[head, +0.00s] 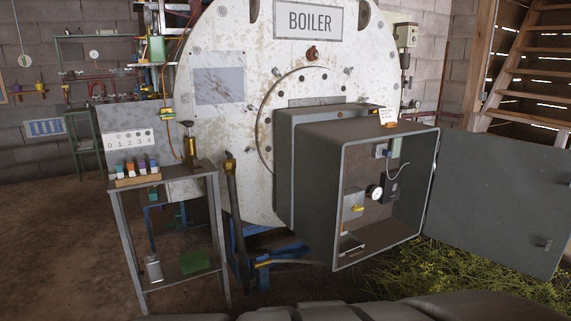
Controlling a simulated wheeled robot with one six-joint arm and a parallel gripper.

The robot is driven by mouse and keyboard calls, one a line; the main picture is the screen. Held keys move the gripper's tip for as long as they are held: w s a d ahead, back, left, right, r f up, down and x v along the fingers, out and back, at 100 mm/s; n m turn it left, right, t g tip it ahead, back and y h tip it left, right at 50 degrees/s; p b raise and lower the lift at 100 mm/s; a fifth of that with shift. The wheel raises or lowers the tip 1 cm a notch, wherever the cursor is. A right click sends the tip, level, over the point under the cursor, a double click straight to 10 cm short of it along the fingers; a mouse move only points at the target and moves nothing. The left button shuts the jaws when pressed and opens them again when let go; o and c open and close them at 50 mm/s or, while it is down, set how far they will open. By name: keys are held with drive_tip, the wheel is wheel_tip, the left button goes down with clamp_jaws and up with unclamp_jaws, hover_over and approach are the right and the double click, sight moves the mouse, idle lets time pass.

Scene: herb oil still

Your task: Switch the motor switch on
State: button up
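A grey metal cabinet (337,162) stands open in front of the boiler, and its door (500,195) is swung out to the right. Inside are a small pale box with a blue part (382,150), a round white dial (374,192), a dark box with a cable (392,188) and a pale box with a yellow part (354,204). I cannot tell which of these, if any, is the motor switch, or its position. They are too small to read. My gripper is not in view.
The large white boiler (225,125) fills the middle. A metal stand (215,235) with colored blocks (136,168) and a green cloth-like item (195,262) is at left. A grey box (405,36) is at upper right. Wooden stairs (530,75) rise behind; cut herbs (460,278) cover the floor below the door.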

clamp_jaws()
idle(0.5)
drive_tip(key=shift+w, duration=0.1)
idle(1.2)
